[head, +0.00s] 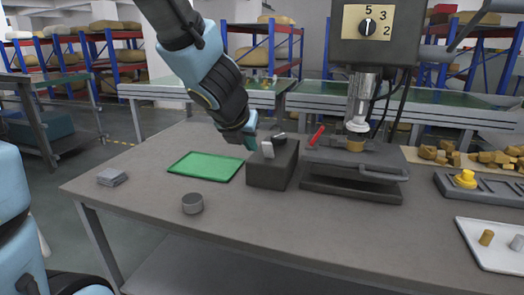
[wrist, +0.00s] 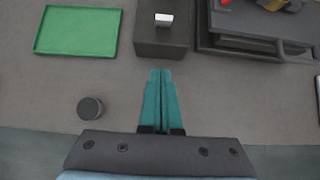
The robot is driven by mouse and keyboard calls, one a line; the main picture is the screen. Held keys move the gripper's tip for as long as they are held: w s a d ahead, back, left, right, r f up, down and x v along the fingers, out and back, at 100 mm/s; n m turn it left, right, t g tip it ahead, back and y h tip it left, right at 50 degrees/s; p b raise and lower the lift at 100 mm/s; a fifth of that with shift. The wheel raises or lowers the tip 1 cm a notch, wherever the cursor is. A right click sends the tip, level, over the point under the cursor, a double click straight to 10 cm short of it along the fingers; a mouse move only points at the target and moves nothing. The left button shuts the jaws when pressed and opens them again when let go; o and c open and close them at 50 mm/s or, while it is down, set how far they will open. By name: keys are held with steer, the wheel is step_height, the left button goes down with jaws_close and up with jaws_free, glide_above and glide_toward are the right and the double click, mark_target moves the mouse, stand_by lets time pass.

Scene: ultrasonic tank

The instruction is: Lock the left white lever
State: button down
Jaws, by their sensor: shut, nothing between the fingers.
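A small white lever (head: 267,149) stands up on a dark grey box (head: 265,175) at the middle of the table. In the wrist view the white lever (wrist: 164,18) shows on top of the box (wrist: 160,42), near the top edge. A second small light piece (head: 279,136) shows on the box's far part in the head view. My gripper (head: 249,143) is above the table, just left of the white lever in the head view, partly hidden. In the wrist view the teal fingers (wrist: 161,72) lie together, empty, their tips below the box in the picture and apart from the lever.
A green tray (head: 206,167) lies left of the box, with a grey cylinder (head: 192,204) in front. A white tray (head: 492,258) is at front right.

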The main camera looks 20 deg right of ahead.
mark_target(268, 150)
steer(key=w+d+f+b, duration=0.1)
steer(key=w+d+f, duration=0.4)
steer(key=w+d, duration=0.2)
steer(key=shift+w+f, duration=0.3)
stand_by(0.4)
steer(key=shift+r, duration=0.1)
steer(key=p, duration=0.2)
steer(key=shift+w+d+r+p, duration=0.1)
steer(key=shift+r+p, duration=0.05)
steer(key=shift+p, duration=0.25)
